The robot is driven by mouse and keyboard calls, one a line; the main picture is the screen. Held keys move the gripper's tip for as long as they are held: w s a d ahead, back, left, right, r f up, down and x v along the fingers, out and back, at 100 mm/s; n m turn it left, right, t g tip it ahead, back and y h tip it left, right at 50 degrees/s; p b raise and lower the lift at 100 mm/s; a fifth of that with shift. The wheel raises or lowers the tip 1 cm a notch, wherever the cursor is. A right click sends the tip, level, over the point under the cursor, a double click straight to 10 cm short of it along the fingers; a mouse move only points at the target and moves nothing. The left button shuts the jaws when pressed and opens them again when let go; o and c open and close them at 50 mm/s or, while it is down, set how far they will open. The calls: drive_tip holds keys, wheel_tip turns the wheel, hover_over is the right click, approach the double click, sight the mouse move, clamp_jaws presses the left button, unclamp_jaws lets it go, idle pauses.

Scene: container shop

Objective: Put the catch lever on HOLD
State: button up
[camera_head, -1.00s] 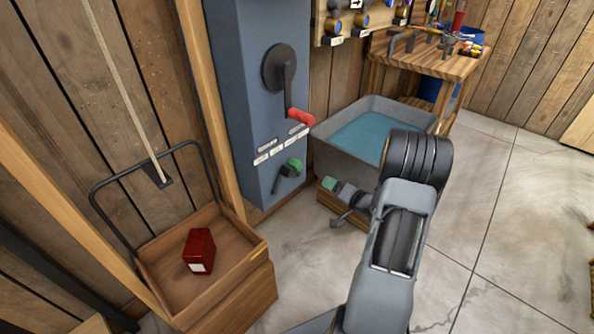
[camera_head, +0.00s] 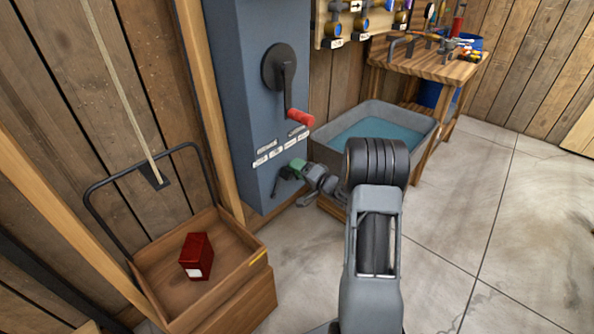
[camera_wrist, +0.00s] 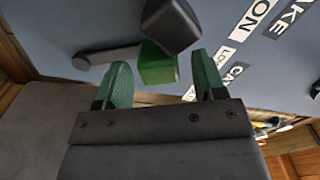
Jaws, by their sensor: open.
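The catch lever (camera_head: 279,182) sits low on the front of the blue-grey cabinet, below a row of white labels. It has a dark arm and a green grip, which shows in the wrist view (camera_wrist: 157,68) beside a dark block. My gripper (camera_head: 303,171) is at the lever, coming from the right. In the wrist view its two green fingers (camera_wrist: 162,75) are apart, with the green grip between or just beyond their tips. I cannot tell whether they touch it. The word HOLD is not readable, so I cannot tell the lever's setting.
A larger dark lever with a red handle (camera_head: 299,117) is above on the cabinet (camera_head: 243,70). A wooden tray (camera_head: 160,292) with a red box (camera_head: 196,257) stands at left. A grey tub (camera_head: 425,135) of blue water and a wooden bench (camera_head: 425,62) are at right.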

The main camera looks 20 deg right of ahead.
drive_tip(key=shift+w+a, duration=0.35)
drive_tip(key=shift+w, duration=0.3)
drive_tip(key=shift+c, duration=0.5)
clamp_jaws()
